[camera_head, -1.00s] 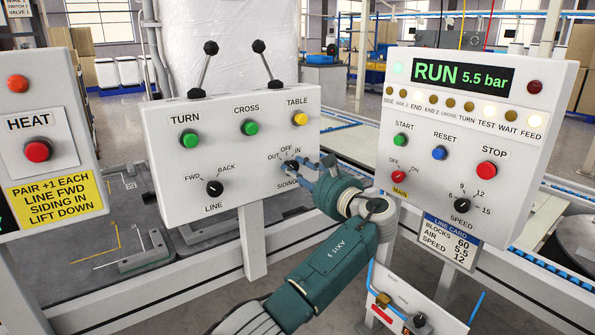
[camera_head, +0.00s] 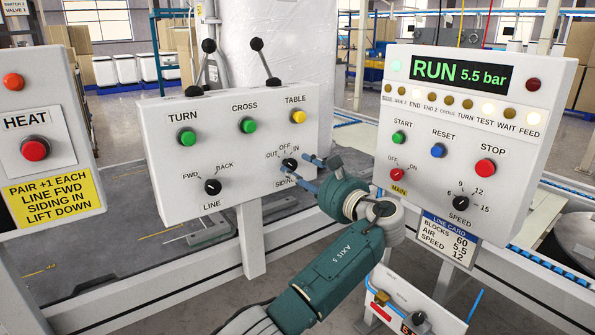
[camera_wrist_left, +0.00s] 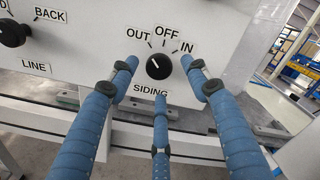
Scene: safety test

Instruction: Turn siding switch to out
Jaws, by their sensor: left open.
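The siding switch (camera_head: 290,164) is a small black round knob at the lower right of the white middle panel, with OUT, OFF and IN labels above it. In the left wrist view the knob (camera_wrist_left: 158,66) carries a small pale mark that seems to point up and left, towards OUT; I cannot tell surely. My left gripper (camera_head: 299,168) has its blue fingers spread in front of the knob. In the left wrist view the open fingers (camera_wrist_left: 159,76) stand around and short of the knob, with nothing between them. My right gripper is not in view.
The line switch (camera_head: 213,187) sits left on the same panel, below several coloured buttons. Two black-knobbed levers (camera_head: 265,62) rise from the panel's top. The run panel (camera_head: 475,150) stands close right of my arm. A heat panel (camera_head: 45,140) is at the left.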

